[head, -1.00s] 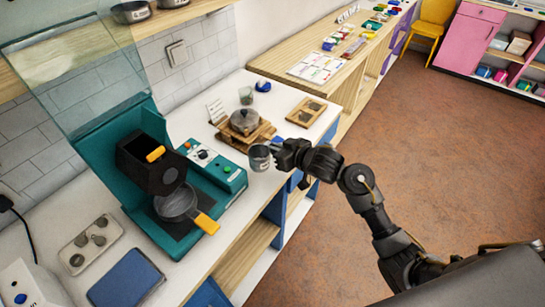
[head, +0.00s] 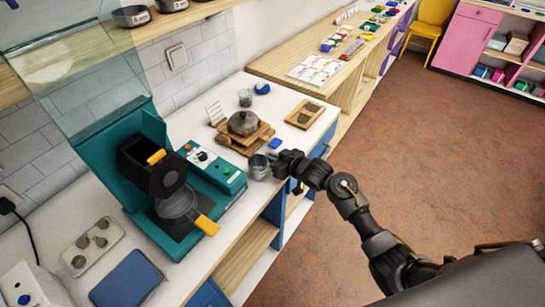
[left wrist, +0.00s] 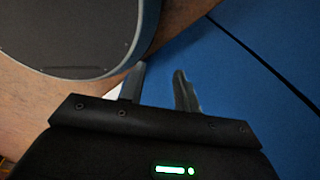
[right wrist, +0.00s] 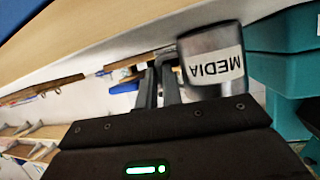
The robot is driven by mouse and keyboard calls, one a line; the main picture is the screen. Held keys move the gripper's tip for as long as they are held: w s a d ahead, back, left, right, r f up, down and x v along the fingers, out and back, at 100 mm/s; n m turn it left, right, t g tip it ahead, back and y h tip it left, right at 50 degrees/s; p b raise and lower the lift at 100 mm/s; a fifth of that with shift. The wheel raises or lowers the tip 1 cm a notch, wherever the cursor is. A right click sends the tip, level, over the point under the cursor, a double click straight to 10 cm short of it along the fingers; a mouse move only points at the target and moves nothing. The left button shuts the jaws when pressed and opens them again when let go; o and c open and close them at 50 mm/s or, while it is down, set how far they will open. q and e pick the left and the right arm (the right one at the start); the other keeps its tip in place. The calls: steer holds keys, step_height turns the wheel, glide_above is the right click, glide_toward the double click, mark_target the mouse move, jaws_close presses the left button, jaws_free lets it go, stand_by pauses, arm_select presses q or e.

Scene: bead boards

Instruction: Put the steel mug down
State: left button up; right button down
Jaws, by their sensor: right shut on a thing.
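The steel mug (head: 258,168) is a small grey metal cup at the front edge of the white counter, right of the teal machine. In the right wrist view the mug (right wrist: 207,45) carries a white "MEDIA" label and appears upside down in that picture. My right gripper (head: 276,164) is shut on the mug at its side; the fingers hide the gripped part. I cannot tell whether the mug's base touches the counter. My left gripper (left wrist: 158,78) is open and empty in its wrist view, with a blue surface beyond it.
The teal machine (head: 215,179) with a pan stands left of the mug. A wooden tray (head: 305,113) is farther back. Bare counter (head: 300,138) shows behind my right gripper.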

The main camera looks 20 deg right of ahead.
steer(key=shift+f, duration=0.1)
steer(key=c, duration=1.6)
jaws_free()
steer(key=shift+o, duration=0.2)
steer(key=v, duration=1.2)
steer(key=shift+b, duration=0.35)
